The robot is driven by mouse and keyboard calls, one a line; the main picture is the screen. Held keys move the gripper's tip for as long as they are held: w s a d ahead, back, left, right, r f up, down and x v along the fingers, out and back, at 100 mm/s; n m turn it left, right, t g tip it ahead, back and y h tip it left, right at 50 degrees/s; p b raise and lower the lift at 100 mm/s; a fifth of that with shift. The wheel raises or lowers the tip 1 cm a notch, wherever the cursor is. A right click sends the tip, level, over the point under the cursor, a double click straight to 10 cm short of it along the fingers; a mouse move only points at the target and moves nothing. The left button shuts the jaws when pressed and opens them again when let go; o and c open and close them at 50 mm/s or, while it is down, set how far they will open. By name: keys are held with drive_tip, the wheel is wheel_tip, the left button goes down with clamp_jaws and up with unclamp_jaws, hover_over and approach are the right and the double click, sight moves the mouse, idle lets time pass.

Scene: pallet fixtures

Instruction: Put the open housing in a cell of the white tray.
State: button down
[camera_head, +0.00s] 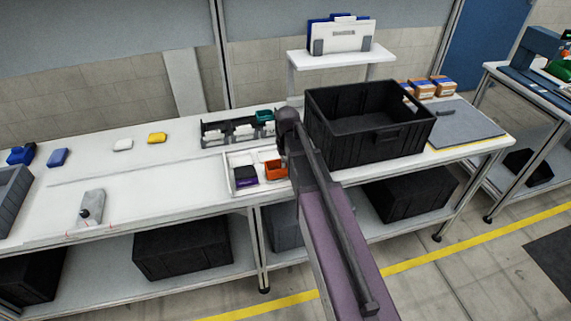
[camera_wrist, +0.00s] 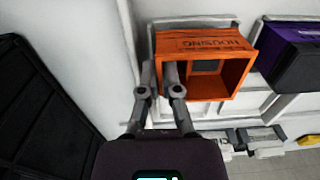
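The open housing (camera_wrist: 238,75) is an orange, hollow box with dark lettering on one face. In the wrist view it is at the white tray, near the tray's left wall; whether it rests on the floor is unclear. The white tray (camera_head: 229,180) stands left of the large black crate. My gripper (camera_wrist: 160,66) has its fingers close together, one on each side of the housing's left wall, and looks shut on that wall. In the head view my arm partly covers the housing (camera_head: 275,170) and hides the fingertips.
A purple-and-black box (camera_wrist: 296,56) lies in the tray beside the housing. The tall black crate (camera_head: 372,146) stands close on the right. A dark rack (camera_head: 212,140) with white and green parts is behind the tray. The bench on the left has bare room.

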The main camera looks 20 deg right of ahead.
drive_tip(key=shift+f+b, duration=0.7)
drive_tip(key=shift+b, duration=0.05)
idle(0.8)
drive_tip(key=c, duration=0.7)
unclamp_jaws()
